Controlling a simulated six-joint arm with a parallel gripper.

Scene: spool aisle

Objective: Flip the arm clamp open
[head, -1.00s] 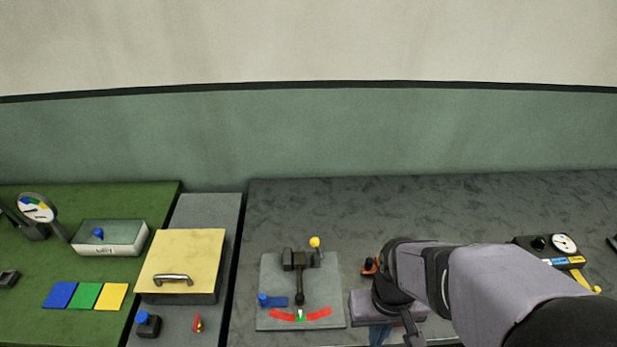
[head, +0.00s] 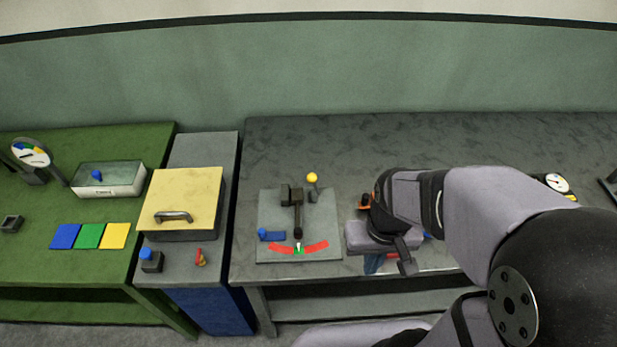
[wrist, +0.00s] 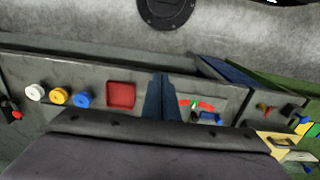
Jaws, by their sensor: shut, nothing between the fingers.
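A grey plate (head: 265,220) on the grey bench carries a black arm (head: 298,218) that hangs toward a red and green arc (head: 298,248). A small blue handle (head: 272,236) lies at its left, and a yellow ball knob (head: 312,178) stands at its upper right. I cannot tell for sure which part is the clamp. My gripper (head: 373,263) points down to the right of the plate, apart from it. Its blue fingers (wrist: 161,98) are shut and empty in the wrist view. The arc (wrist: 196,104) and blue handle (wrist: 209,118) also show there.
Left of the plate are a yellow-lidded box (head: 190,190), a blue button (head: 151,258) and a red switch (head: 200,257). White (wrist: 35,92), yellow (wrist: 58,96) and blue (wrist: 84,100) knobs and a red square (wrist: 121,95) show in the wrist view. An orange piece (head: 364,201) sits beside my wrist.

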